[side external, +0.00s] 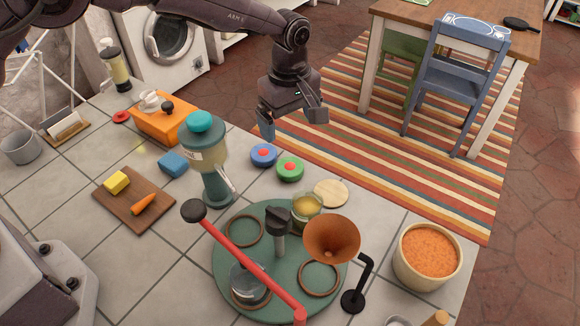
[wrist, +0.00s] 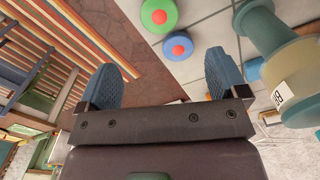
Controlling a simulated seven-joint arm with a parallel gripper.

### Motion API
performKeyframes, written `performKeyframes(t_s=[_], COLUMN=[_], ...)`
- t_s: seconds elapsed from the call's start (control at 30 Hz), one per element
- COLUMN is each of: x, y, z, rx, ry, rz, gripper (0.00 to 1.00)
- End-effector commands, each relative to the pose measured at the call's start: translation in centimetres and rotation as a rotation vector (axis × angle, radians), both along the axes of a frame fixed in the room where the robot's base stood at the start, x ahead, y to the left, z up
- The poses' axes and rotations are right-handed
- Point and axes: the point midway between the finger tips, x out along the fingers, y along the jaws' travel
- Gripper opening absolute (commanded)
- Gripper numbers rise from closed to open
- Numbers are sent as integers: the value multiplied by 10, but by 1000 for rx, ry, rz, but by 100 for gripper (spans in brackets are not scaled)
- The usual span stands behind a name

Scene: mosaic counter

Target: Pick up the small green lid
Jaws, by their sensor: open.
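A small green lid (side external: 290,168) with a red centre lies on the tiled counter near its far edge. It also shows at the top of the wrist view (wrist: 158,14). A similar blue lid (side external: 264,155) with a red centre lies just left of it, and in the wrist view (wrist: 178,46) it sits below the green one. My gripper (side external: 292,122) is above the counter's far edge, up and beyond the lids, touching neither. Its two blue-padded fingers (wrist: 163,82) are apart with nothing between them.
A tall teal grinder (side external: 205,155) stands left of the lids and shows close at right in the wrist view (wrist: 290,75). A round green tray (side external: 225,262) with a red lever (side external: 245,262) and funnel (side external: 331,240) is nearer. A pale wooden disc (side external: 331,193) lies right of the green lid.

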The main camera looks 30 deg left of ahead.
Motion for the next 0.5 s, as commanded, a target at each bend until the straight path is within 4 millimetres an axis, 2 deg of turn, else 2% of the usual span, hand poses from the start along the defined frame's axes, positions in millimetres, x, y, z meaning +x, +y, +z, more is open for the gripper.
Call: performKeyframes(t_s=[0.3, 0.5], x=[-1, 0], y=[1, 1], z=[-58, -72], rx=[0, -1], ry=[3, 1], rz=[1, 0], gripper=[92, 92])
